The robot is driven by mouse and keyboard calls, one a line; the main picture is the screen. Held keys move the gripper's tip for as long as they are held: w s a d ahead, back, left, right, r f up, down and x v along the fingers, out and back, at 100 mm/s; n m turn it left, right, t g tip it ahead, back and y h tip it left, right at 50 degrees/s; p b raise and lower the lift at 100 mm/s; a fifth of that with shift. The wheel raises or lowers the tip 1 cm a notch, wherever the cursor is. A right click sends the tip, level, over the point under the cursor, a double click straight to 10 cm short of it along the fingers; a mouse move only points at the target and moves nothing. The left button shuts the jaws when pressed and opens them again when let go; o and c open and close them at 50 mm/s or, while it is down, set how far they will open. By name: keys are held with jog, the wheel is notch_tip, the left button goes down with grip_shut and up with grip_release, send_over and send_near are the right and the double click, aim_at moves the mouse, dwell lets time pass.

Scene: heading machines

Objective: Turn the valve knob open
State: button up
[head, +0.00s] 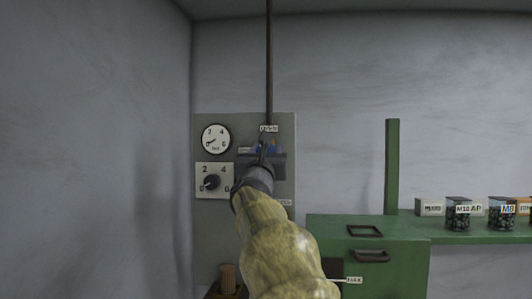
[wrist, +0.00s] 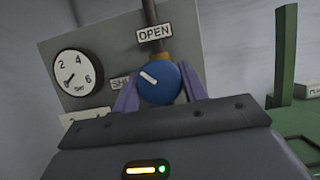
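The blue valve knob (wrist: 162,92) is in the middle of the wrist view, with a white mark pointing up and left. The OPEN label (wrist: 154,32) is above it, and a partly hidden SHUT label (wrist: 119,83) is to its left. The mark points between the two labels. The two purple fingers of my gripper (wrist: 160,84) stand at the knob's left and right edges and appear to touch it. In the head view my gripper (head: 266,150) is at the panel and hides most of the knob.
The grey panel (head: 283,222) also carries a round gauge (head: 216,139) and a black dial (head: 212,182). A brown pipe (head: 269,60) runs up from it. A green cabinet (head: 400,262) and a green post (head: 391,165) stand to the right, with jars (head: 458,213) on a shelf.

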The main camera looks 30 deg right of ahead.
jog(key=shift+m, duration=0.4)
jog(key=m+g+h+b, duration=0.1)
jog(key=m, duration=0.1)
jog(key=m+g+h+b, duration=0.1)
jog(key=m, duration=0.1)
jog(key=shift+m, duration=0.3)
jog(key=m+g, duration=0.1)
jog(key=m, duration=0.2)
jog(key=m+g+h, duration=0.1)
jog(key=m+g, duration=0.1)
jog(key=m, duration=0.1)
jog(key=shift+a+m+h, duration=0.1)
jog(key=shift+m+h, duration=0.2)
jog(key=o, duration=1)
jog(key=shift+c, duration=0.2)
jog(key=shift+b, duration=0.35)
